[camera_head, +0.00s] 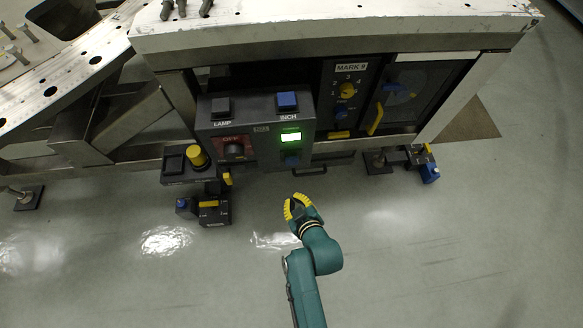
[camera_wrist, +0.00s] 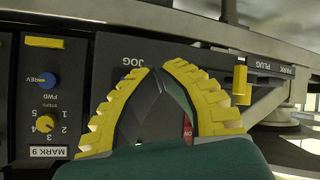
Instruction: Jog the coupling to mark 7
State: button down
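My gripper (camera_head: 297,205) hangs in front of the console, apart from it in the head view. In the wrist view its yellow ribbed fingers (camera_wrist: 158,70) come together at the tips with nothing seen between them, before a dark panel lettered JOG. The control box (camera_head: 255,153) has a dark LAMP button (camera_head: 221,107), a blue INCH button (camera_head: 287,101), a lit green display (camera_head: 291,137) and a dark knob on a red plate (camera_head: 234,149). A label reads MARK 9 (camera_head: 351,68), also in the wrist view (camera_wrist: 47,152). I cannot make out which part is the coupling.
A yellow knob (camera_head: 347,90) with numbers and a blue knob (camera_head: 345,114) sit under the label. A yellow handle (camera_head: 376,119) stands beside a dark window. A yellow plug (camera_wrist: 240,82) is near PARK PLUG lettering. A yellow mushroom button (camera_head: 196,156) is at left.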

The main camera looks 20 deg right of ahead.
aim_at(292, 161)
jog(key=shift+w+r, duration=0.1)
jog(key=w+d+b, duration=0.2)
jog(key=w+b, duration=0.3)
jog(key=w, duration=0.3)
jog(key=shift+w+d, duration=0.2)
jog(key=shift+d, duration=0.1)
jog(key=shift+w, duration=0.1)
dwell(1.3)
jog(key=shift+w+d, duration=0.15)
jog(key=shift+w, duration=0.15)
